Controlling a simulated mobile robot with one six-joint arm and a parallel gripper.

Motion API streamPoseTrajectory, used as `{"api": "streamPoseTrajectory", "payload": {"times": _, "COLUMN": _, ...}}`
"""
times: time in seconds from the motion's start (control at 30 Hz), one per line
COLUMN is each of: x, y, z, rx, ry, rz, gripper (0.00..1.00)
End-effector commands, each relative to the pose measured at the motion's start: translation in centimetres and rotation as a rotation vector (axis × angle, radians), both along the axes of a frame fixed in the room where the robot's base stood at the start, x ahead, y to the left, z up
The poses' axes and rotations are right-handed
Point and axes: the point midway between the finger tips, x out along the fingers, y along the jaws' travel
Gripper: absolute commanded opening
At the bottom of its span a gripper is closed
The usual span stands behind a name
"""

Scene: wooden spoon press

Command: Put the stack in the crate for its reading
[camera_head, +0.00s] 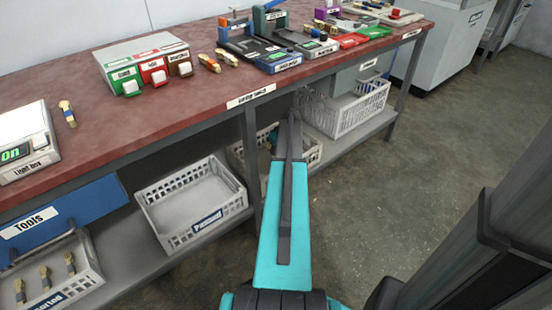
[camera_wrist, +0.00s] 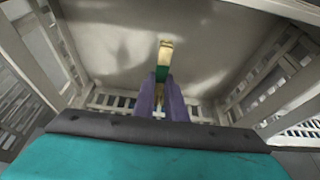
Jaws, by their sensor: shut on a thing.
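In the wrist view, my gripper (camera_wrist: 161,78) has its two purple fingers shut on the stack (camera_wrist: 166,50), a narrow pale wooden piece with a green band. Its end sticks out past the fingertips, over the pale floor of a slatted white crate (camera_wrist: 103,99). I cannot tell whether the stack touches that floor.
An empty labelled crate (camera_head: 165,222) stands left of my arm; a crate of spoon-like pieces (camera_head: 88,283) is farther left. The red bench top (camera_head: 130,120) overhangs the shelf, with a leg (camera_head: 251,150) beside my arm. A light box (camera_head: 27,145) and coloured button boxes stand on top.

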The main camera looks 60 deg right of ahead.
Motion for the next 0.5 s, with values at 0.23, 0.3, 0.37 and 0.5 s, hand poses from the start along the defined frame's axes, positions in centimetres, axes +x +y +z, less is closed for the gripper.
{"api": "streamPoseTrajectory", "payload": {"times": 0.23, "x": 0.0, "y": -0.1, "z": -2.0, "rx": 0.0, "ry": 0.0, "rz": -0.001, "gripper": 0.0}}
{"api": "streamPoseTrajectory", "payload": {"times": 0.3, "x": 0.0, "y": -0.1, "z": -2.9, "rx": 0.0, "ry": 0.0, "rz": -0.001, "gripper": 0.0}}
{"api": "streamPoseTrajectory", "payload": {"times": 0.37, "x": -0.1, "y": -0.1, "z": -3.7, "rx": 0.001, "ry": 0.001, "rz": -0.002, "gripper": 0.0}}
{"api": "streamPoseTrajectory", "payload": {"times": 0.5, "x": -0.1, "y": -0.1, "z": -4.9, "rx": 0.0, "ry": 0.0, "rz": -0.003, "gripper": 0.0}}
